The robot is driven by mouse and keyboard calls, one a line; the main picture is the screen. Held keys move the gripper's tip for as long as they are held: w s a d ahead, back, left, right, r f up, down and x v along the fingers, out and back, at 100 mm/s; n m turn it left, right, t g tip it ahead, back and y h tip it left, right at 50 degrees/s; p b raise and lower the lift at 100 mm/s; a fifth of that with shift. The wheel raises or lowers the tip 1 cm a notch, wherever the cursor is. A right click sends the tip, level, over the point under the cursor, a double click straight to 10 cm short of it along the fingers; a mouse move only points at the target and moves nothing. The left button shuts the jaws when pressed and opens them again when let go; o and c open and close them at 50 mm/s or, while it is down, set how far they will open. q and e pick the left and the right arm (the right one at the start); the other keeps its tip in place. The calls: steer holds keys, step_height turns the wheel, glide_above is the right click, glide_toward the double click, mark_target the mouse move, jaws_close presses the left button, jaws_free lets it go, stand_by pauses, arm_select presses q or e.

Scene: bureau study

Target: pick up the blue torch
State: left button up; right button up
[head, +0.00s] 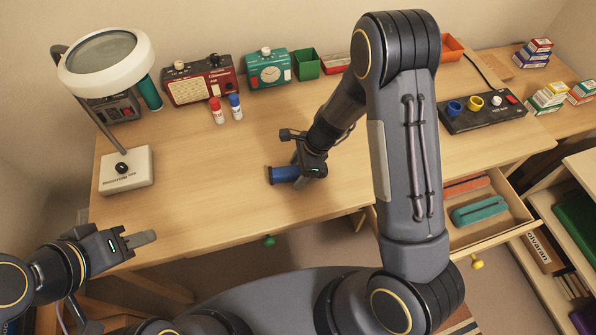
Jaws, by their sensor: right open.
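The blue torch (284,174) lies on the wooden desk (215,200) near the middle of its front half. Its blue body and dark end show at the left; the rest is hidden by my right gripper. My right gripper (306,168) is open and reaches down right at the torch, with its fingers close to the body. I cannot tell whether they touch it. My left gripper (140,239) is by the desk's front left corner, away from the torch.
A magnifier lamp (124,170) stands at the left. A red radio (203,85), a teal clock radio (268,70) and a green bin (306,65) line the back. A control panel (482,114) is at the right. An open drawer (520,212) juts out at the front right.

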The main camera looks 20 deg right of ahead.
steer(key=shift+c, duration=0.4)
steer(key=c, duration=1)
steer(key=shift+c, duration=0.5)
steer(key=shift+r, duration=0.15)
